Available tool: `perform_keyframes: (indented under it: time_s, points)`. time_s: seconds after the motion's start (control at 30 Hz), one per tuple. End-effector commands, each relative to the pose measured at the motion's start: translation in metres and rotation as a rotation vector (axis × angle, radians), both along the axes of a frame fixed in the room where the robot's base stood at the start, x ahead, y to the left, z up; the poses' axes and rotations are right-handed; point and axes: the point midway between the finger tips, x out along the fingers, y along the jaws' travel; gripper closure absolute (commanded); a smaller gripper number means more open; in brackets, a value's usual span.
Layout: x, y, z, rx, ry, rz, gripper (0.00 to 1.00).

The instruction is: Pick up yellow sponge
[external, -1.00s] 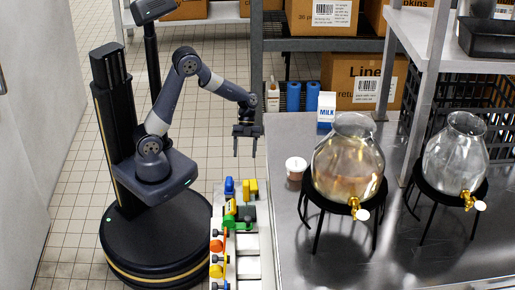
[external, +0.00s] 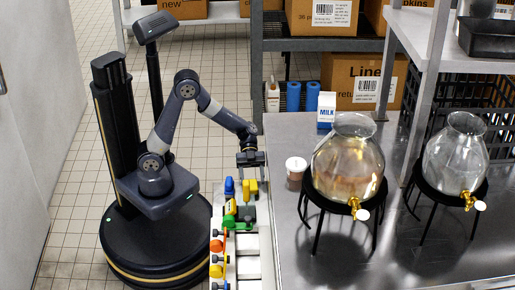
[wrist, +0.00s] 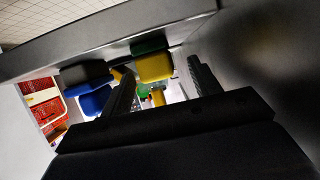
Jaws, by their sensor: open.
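The yellow sponge (external: 250,187) stands at the far end of the narrow white rack, just right of a blue sponge (external: 229,187). In the wrist view the yellow sponge (wrist: 155,68) has a dark green top layer and shows between the two fingers. My gripper (external: 252,175) is open and points down, directly above the yellow sponge. In the wrist view my gripper (wrist: 160,66) has one finger on each side of the sponge's outline. I cannot tell whether the fingers have reached down beside it. The blue sponge (wrist: 95,100) lies outside the left finger.
A steel counter (external: 290,240) borders the rack on the right, with a lidded cup (external: 296,172) and a glass dispenser (external: 347,160).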

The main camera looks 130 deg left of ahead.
Motion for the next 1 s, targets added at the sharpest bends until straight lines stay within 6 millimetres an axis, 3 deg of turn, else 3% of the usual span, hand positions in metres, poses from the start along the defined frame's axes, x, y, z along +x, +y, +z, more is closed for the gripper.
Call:
perform_keyframes:
  time_s: [0.4,0.7,1.0]
  points:
    - [0.033,-0.033,-0.019,-0.001,0.002,-0.002,0.41]
    - [0.037,-0.035,-0.020,0.000,0.001,0.001,0.41]
    - [0.037,-0.035,-0.020,0.000,0.001,0.001,0.65]
